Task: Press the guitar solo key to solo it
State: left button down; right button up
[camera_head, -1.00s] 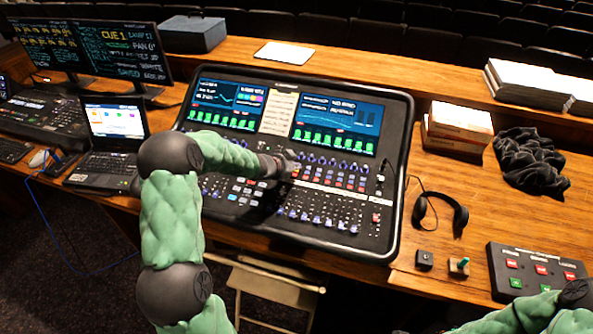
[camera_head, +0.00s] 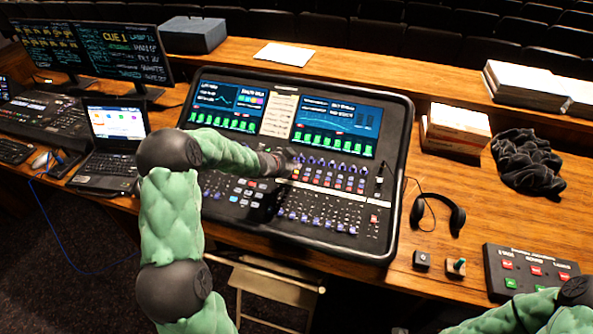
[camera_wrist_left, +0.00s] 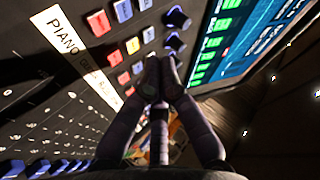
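The mixing desk (camera_head: 388,215) stands on the wooden counter, with rows of small coloured keys and knobs below its two screens. My left gripper (camera_head: 291,160) is over the upper middle of the panel, near the key rows. In the left wrist view its fingertips (camera_wrist_left: 160,64) are together and empty, close to a blue knob and several keys: red (camera_wrist_left: 116,57), yellow (camera_wrist_left: 132,45) and blue (camera_wrist_left: 148,34). A white strip there reads PIANO (camera_wrist_left: 62,32); the neighbouring label (camera_wrist_left: 98,84) is shadowed and unclear. I cannot tell which key is guitar solo, nor whether the fingertips touch the panel. My right gripper is out of view.
A laptop (camera_head: 112,126) and monitors (camera_head: 135,50) stand left of the desk. To its right are headphones (camera_head: 456,216), a box stack (camera_head: 458,130), dark cloth (camera_head: 527,160) and a button box (camera_head: 520,270). The counter between cloth and button box is clear.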

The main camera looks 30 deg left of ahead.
pick_arm(q)
jog(key=shift+s+r+p, duration=0.2)
jog(key=shift+r+p, duration=1.5)
jog(key=shift+r, duration=0.35)
